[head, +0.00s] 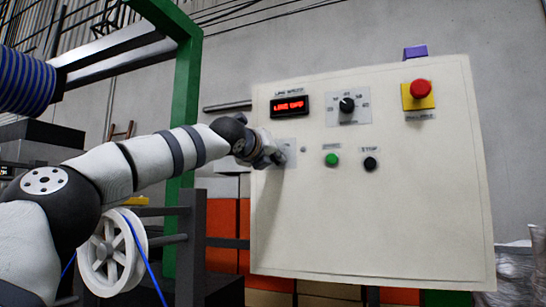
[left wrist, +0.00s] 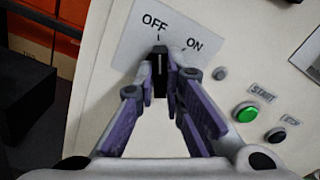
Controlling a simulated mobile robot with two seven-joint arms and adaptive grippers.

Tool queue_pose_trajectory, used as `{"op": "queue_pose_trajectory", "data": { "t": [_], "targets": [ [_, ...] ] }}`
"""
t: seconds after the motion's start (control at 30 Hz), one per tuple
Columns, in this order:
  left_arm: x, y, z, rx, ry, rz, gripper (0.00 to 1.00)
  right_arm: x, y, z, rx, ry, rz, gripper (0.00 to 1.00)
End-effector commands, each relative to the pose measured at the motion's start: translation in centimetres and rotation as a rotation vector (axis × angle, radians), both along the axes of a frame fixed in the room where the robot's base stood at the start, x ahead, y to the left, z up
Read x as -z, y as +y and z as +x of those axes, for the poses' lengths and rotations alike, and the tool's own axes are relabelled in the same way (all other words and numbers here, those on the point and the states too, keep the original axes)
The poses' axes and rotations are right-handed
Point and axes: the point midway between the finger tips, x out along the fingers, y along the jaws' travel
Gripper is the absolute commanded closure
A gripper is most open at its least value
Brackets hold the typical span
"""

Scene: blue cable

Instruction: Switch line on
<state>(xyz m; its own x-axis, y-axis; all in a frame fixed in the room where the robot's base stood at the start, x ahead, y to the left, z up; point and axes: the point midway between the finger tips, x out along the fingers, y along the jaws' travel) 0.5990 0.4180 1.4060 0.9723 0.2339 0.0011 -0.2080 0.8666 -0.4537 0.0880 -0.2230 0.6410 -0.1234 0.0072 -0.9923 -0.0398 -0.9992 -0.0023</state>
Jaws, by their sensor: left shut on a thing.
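The cream control panel (head: 400,220) fills the right of the head view. My left gripper (head: 272,158) reaches its left side and hides most of the switch plate there. In the left wrist view, the plate (left wrist: 135,48) carries the labels OFF and ON. My left gripper (left wrist: 162,72) is shut on the black switch knob (left wrist: 159,58), which stands upright in the picture, in line with the OFF mark. The red display (head: 290,104) at the panel's upper left seems to read LINE OFF. My right gripper is out of view.
Right of the switch are a green start button (head: 331,159) and a black stop button (head: 370,163). Above them are a dial (head: 347,105) and a red emergency button (head: 420,89) on yellow. A white spool (head: 112,252) with blue cable stands below my left arm.

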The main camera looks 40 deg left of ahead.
Motion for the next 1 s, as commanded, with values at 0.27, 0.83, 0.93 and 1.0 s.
{"op": "queue_pose_trajectory", "data": {
  "t": [0.27, 0.83, 0.93, 1.0],
  "targets": [
    [0.09, -0.06, 0.05, 0.001, 0.047, 0.189, 1.0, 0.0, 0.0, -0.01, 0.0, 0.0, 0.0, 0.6],
    [0.16, -0.07, 0.08, 0.001, 0.171, 0.695, 1.0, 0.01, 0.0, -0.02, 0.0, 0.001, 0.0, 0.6],
    [0.18, -0.07, 0.09, 0.0, 0.189, 0.768, 1.0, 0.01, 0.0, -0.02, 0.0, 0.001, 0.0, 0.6],
    [0.21, -0.06, 0.1, 0.0, 0.2, 0.812, 1.0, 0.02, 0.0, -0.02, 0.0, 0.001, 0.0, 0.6]
  ]
}}
